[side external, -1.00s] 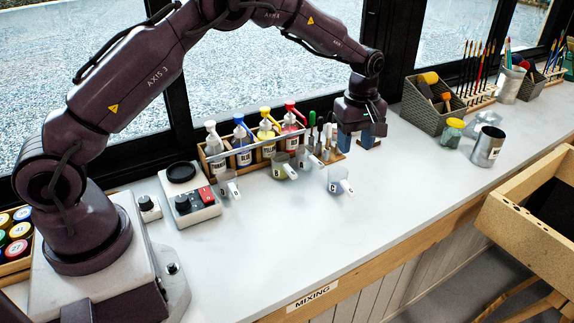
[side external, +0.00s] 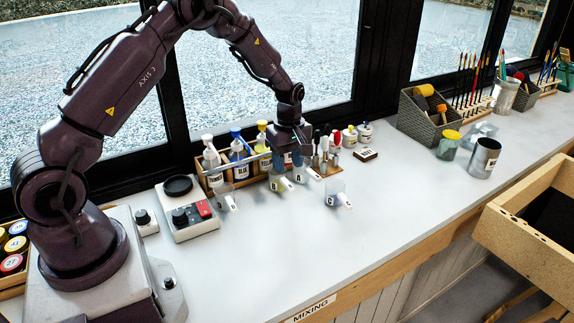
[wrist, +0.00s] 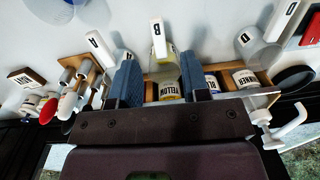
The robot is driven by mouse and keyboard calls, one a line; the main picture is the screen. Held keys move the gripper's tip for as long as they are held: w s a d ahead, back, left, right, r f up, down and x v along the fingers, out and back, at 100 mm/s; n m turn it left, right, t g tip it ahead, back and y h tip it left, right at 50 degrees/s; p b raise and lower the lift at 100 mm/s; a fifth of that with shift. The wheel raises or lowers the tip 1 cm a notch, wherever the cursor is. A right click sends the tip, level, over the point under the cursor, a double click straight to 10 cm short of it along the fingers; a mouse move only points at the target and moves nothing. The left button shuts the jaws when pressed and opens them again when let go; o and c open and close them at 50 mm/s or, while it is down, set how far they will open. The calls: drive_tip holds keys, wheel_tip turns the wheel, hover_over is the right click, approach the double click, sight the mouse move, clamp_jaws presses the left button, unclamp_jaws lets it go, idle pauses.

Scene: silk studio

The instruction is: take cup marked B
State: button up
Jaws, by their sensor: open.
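In the side view cup B (side external: 281,184) sits on the bench before the bottle rack, below my gripper. My gripper (side external: 288,168) is open and points down; its blue fingers also show in the wrist view (wrist: 156,60). Nothing is held. How far the fingertips are above the cup cannot be told.
Another cup (side external: 225,196) is to the left and one (side external: 333,195) in front to the right. The wooden bottle rack (side external: 215,180) is just behind. The front of the bench is clear.

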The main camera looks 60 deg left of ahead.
sight(288, 183)
drive_tip(key=shift+s+d+f, duration=0.1)
drive_tip(key=shift+s+f, duration=0.1)
drive_tip(key=shift+f, duration=0.2)
drive_tip(key=shift+w+f, duration=0.15)
drive_tip(key=shift+f, duration=2.8)
clamp_jaws()
drive_tip(key=shift+r, duration=0.1)
drive_tip(key=shift+r, duration=1.05)
drive_tip(key=shift+r, duration=0.1)
